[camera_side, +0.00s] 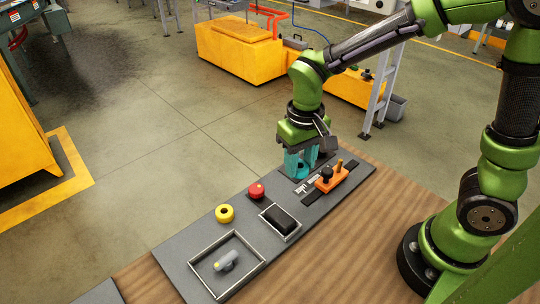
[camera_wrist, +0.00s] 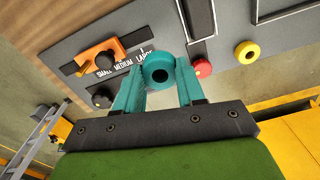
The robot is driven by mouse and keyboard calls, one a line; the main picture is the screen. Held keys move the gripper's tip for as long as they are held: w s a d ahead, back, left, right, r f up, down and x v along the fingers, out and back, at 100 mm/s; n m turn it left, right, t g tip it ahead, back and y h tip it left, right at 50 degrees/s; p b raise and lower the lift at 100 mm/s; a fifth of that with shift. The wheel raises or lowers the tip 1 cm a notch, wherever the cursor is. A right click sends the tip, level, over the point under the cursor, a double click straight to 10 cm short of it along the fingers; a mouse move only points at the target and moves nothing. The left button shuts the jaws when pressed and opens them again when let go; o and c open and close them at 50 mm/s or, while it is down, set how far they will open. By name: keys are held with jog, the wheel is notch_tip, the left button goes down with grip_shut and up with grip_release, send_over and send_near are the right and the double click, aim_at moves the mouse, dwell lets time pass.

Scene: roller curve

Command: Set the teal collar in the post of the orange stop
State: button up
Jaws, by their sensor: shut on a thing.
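The teal collar (camera_wrist: 159,73), a thick ring with a dark central hole, is between the two teal fingers of my gripper (camera_side: 301,168), which is shut on it. The fingers and collar share a colour, so they are hard to separate in the side view. The stop also shows in the wrist view (camera_wrist: 92,58), left of the collar. The collar is apart from the post.
A grey panel (camera_side: 190,244) carries a red button (camera_side: 257,191), a yellow ring (camera_side: 225,213), a tray with a black block (camera_side: 281,219) and a larger tray with a grey part (camera_side: 227,261). A size scale reading SMALL, MEDIUM, LARGE (camera_wrist: 125,62) lies beside the track.

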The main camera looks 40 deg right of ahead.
jog(key=d, duration=0.8)
send_over(340, 162)
jog(key=shift+w+d, duration=0.2)
jog(key=shift+d, duration=0.1)
jog(key=shift+s+f+n, duration=0.1)
jog(key=shift+s+n, duration=0.05)
jog(key=shift+n, duration=0.75)
jog(key=shift+f, duration=0.25)
jog(key=shift+a+f, duration=0.1)
jog(key=shift+f, duration=3.25)
jog(key=shift+f, duration=0.35)
jog(key=o, duration=1.1)
